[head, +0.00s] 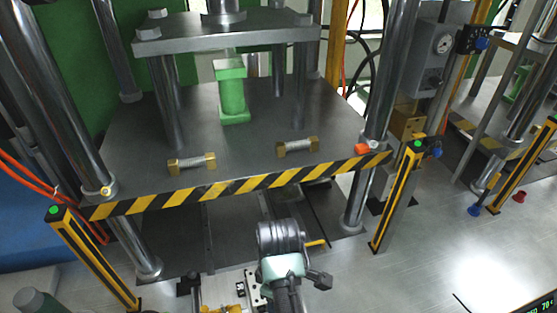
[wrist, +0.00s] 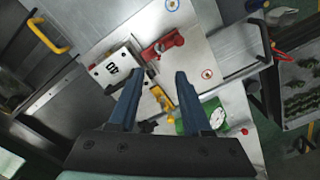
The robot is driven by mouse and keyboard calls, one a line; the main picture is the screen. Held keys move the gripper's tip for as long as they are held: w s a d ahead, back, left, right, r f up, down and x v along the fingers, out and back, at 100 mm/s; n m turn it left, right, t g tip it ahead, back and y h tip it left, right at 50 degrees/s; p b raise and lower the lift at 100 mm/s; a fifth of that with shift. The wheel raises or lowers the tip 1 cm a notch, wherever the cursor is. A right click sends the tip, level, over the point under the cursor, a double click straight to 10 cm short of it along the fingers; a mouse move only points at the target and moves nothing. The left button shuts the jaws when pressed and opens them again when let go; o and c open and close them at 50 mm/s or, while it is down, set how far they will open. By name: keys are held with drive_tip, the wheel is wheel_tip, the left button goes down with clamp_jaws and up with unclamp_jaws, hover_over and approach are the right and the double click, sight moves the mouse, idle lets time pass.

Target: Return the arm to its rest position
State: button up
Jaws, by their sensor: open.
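In the wrist view my gripper (wrist: 157,78) is open, with its two blue fingers apart and nothing between them. The fingers point at a fixture with a white block marked with dark characters (wrist: 114,70), a red clamp (wrist: 163,45) and a small yellow part (wrist: 160,97). In the head view my arm (head: 282,252) is at the bottom middle, in front of the press. Its fingers are hidden there.
A press with a steel bed (head: 250,130) stands ahead, with a green block (head: 231,92) on it. A striped bar (head: 240,187) runs along its front edge between yellow posts (head: 397,198).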

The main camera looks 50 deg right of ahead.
idle(0.4)
drive_tip(key=w+a+r+m+t+h+b, duration=0.3)
drive_tip(key=w+r+t, duration=0.8)
drive_tip(key=w+r, duration=0.9)
drive_tip(key=a+r+t+h+b, duration=0.1)
drive_tip(key=a+r+t, duration=0.3)
drive_tip(key=r, duration=0.5)
drive_tip(key=a+r+t+b, duration=0.1)
drive_tip(key=a+r+t, duration=0.3)
drive_tip(key=r, duration=0.5)
drive_tip(key=s+a+r+t+y, duration=0.2)
drive_tip(key=s+a+r+t, duration=0.2)
drive_tip(key=r, duration=0.5)
drive_tip(key=s+a+r+m+t+y+b, duration=0.1)
drive_tip(key=s+a+r+t, duration=0.3)
drive_tip(key=s+a+r, duration=0.4)
drive_tip(key=s+r+y, duration=0.1)
drive_tip(key=s+r, duration=0.1)
drive_tip(key=s, duration=0.1)
drive_tip(key=shift+s+a+r, duration=0.2)
drive_tip(key=shift+a+r, duration=0.05)
drive_tip(key=shift+a, duration=0.1)
